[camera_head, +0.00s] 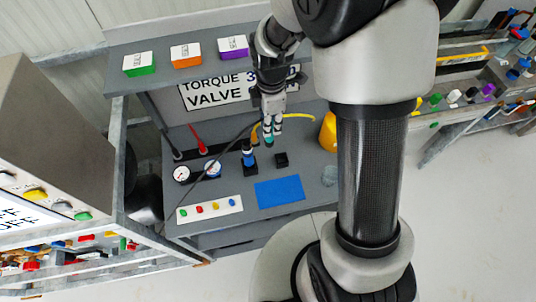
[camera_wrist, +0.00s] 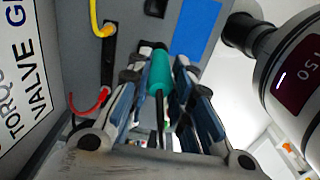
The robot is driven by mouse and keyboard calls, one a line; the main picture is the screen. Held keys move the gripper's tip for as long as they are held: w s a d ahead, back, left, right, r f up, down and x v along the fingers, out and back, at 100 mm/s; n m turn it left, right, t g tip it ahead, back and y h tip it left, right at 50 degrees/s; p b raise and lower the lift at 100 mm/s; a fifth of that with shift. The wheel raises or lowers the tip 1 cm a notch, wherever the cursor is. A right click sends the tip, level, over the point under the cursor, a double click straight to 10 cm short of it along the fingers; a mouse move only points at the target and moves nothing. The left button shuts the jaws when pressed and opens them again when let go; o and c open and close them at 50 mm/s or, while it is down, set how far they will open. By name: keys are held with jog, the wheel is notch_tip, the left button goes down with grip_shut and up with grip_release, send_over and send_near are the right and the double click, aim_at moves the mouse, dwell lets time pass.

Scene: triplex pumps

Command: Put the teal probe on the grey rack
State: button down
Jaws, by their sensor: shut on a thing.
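My gripper (camera_head: 269,122) points down over the grey bench and is shut on the teal probe (camera_head: 269,141); only a small teal part shows below the fingers. In the wrist view the teal probe (camera_wrist: 160,72) sits between the two fingers of my gripper (camera_wrist: 157,80), with a thin dark shaft running back between them. A dark grey strip (camera_head: 214,150) with a red probe (camera_head: 200,142) standing at it is left of my gripper; I take it for the rack. A dark strip (camera_wrist: 108,68) also shows in the wrist view, left of the probe.
A black holder with a blue piece (camera_head: 248,157) and a small black block (camera_head: 281,160) stand close below my gripper. A blue mat (camera_head: 279,192) lies in front. A yellow object (camera_head: 328,132) is at right. A shelf (camera_head: 160,55) with labelled boxes overhangs the back. Cables curve near my gripper.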

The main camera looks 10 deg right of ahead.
notch_tip(320, 180, down, 19)
jog(key=b, duration=0.3)
jog(key=shift+r, duration=0.15)
jog(key=c, duration=1.4)
grip_release()
jog(key=shift+s, duration=0.1)
jog(key=shift+r, duration=0.1)
